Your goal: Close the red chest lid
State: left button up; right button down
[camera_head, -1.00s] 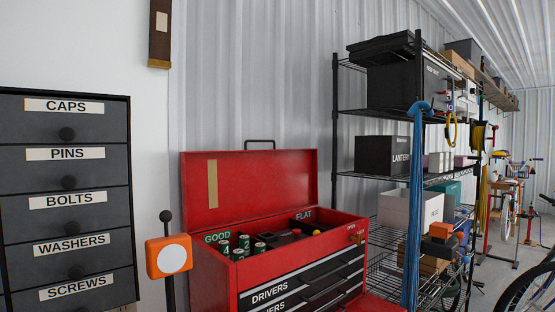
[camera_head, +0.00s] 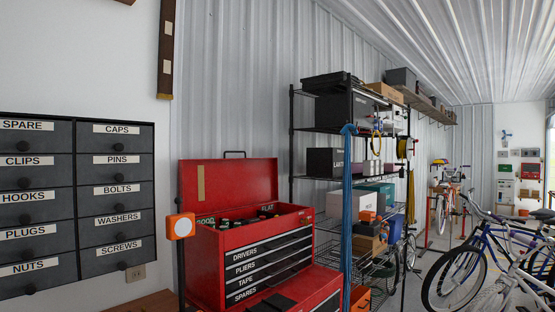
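The red chest (camera_head: 225,262) stands left of centre against the corrugated wall. Its red lid (camera_head: 252,181) is raised and leans back nearly upright behind the open top. Dark green cans and other items sit in the top tray, between labels GOOD and FLAT. The front drawers are labelled DRIVERS, PLIERS, TAPE and SPARES and look shut. Neither of my grippers shows in the head view.
A black wire shelf (camera_head: 320,130) with boxes and hanging blue straps (camera_head: 347,225) stands right of the chest. An orange-headed post (camera_head: 181,226) stands at its left. Labelled dark drawers (camera_head: 75,205) hang on the left wall. Bicycles (camera_head: 490,255) stand at the right.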

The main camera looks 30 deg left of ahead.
aim_at(207, 186)
jog(key=z, duration=0.15)
jog(key=i, duration=2.55)
jog(key=u, duration=1.3)
jog(key=i, duration=0.75)
jog(key=u, duration=0.9)
